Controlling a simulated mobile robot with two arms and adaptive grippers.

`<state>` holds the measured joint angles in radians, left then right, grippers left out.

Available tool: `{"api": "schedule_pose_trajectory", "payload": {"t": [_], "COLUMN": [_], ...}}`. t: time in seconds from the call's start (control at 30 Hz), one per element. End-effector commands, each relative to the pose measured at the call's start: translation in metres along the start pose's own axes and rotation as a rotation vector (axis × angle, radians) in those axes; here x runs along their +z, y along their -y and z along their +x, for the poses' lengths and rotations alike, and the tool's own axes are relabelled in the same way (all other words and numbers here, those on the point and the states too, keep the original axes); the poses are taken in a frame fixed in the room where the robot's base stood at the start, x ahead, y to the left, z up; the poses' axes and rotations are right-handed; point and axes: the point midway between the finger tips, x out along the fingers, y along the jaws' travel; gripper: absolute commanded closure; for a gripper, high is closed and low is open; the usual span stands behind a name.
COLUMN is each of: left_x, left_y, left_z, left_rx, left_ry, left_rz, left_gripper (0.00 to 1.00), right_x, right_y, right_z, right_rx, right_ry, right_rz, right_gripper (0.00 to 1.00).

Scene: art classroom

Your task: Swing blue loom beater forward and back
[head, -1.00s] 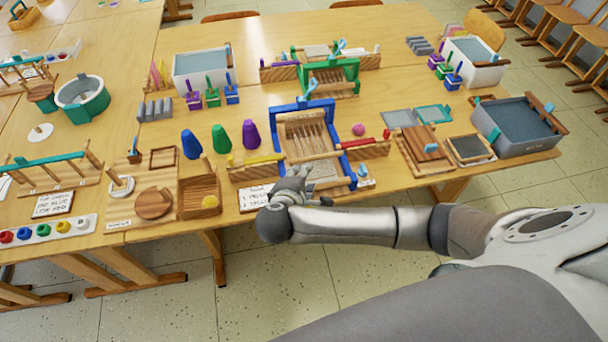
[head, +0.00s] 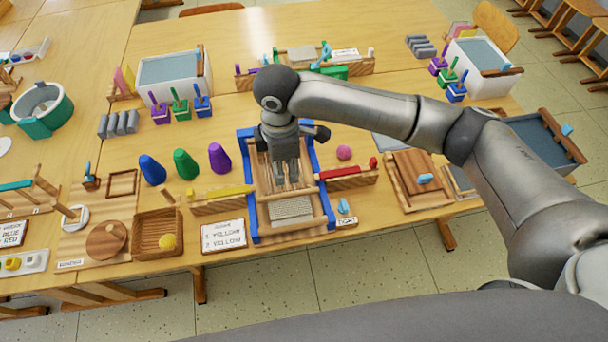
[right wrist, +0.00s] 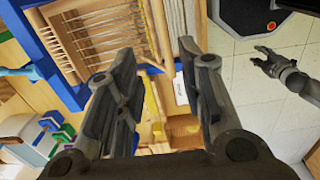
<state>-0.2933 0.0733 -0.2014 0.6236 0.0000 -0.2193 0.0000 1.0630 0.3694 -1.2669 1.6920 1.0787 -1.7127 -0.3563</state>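The blue loom (head: 250,213) stands on the table, a blue frame with wooden bars, pale warp threads and a woven patch at its near end. My right gripper (head: 287,172) points down over the loom's middle and hides part of it, with much of its back. I cannot make out the beater clearly in the head view. In the right wrist view the loom's blue frame (right wrist: 57,62) and threads lie beyond and left of my right gripper (right wrist: 165,72); its fingers are apart with nothing between them. My left gripper (right wrist: 264,58) shows small over the floor there, its fingers seemingly spread.
A yellow shuttle (head: 222,192) and a red shuttle (head: 345,173) lie on wooden racks at the loom's sides. A pink ball (head: 344,152) is at its right. Blue, green and purple cones (head: 219,158) stand left. A white card (head: 223,236) lies at front left.

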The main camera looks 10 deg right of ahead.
Motion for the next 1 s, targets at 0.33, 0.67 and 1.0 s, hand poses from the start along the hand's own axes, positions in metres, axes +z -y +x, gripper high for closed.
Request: {"api": "schedule_pose_trajectory", "payload": {"t": [0.33,0.67,1.0], "left_x": [0.016,0.011,0.004], "left_y": [0.006,0.007,0.005], "left_z": [-0.010,-0.018,-0.018], "left_rx": [-0.007,-0.008,-0.005], "left_ry": [0.025,0.018,0.007], "left_rz": [0.003,0.002,0.000], "left_gripper": [0.59,0.59,0.59], "right_x": [-0.002,-0.002,-0.002], "right_y": [0.003,0.004,0.003], "right_z": [0.040,0.094,0.106], "right_rx": [-0.016,-0.013,-0.010], "right_ry": [-0.004,-0.004,-0.005], "right_rz": [-0.004,-0.004,-0.005], "right_gripper": [0.65,0.65,0.65]}}
